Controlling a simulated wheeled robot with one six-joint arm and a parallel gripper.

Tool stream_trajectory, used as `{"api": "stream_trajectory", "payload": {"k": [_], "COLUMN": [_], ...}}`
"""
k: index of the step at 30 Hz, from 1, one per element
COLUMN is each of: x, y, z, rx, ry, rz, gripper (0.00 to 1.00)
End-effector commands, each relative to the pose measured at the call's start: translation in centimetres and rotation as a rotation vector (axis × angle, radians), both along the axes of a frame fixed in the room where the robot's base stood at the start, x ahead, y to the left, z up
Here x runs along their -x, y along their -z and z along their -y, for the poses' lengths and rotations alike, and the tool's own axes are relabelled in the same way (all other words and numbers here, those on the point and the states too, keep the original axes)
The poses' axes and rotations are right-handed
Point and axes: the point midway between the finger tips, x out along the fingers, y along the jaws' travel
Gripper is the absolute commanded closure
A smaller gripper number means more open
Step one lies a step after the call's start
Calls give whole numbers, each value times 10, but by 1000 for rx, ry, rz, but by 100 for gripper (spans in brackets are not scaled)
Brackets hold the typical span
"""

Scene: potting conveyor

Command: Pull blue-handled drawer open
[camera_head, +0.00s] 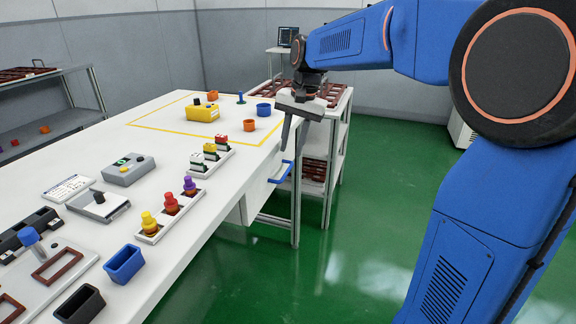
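The drawer (254,197) is a white box front under the right edge of the long white table. Its blue handle (281,173) sticks out to the right, over the green floor. The drawer front looks close to the table's side; I cannot tell if it is slightly out. My gripper (287,139) hangs from the blue arm, pointing down, above the handle in the picture and apart from it. One dark finger shows; the other is hidden, so its opening is unclear. I see nothing held.
The white table (205,215) carries a yellow box (202,111), orange and blue cups, a rack of coloured knobs (172,207) and a blue bin (124,263). A shelf rack (327,163) with brown trays stands behind the drawer. Green floor (345,240) is clear to the right.

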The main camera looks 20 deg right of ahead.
Motion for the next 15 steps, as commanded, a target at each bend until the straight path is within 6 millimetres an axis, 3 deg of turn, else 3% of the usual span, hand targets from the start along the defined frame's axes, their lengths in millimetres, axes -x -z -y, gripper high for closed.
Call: {"api": "stream_trajectory", "payload": {"k": [9,15], "x": [-5,-7], "y": [52,69], "z": [-8,-11], "rx": [0,-1], "ry": [0,0], "rz": [-2,1], "gripper": [72,72]}}
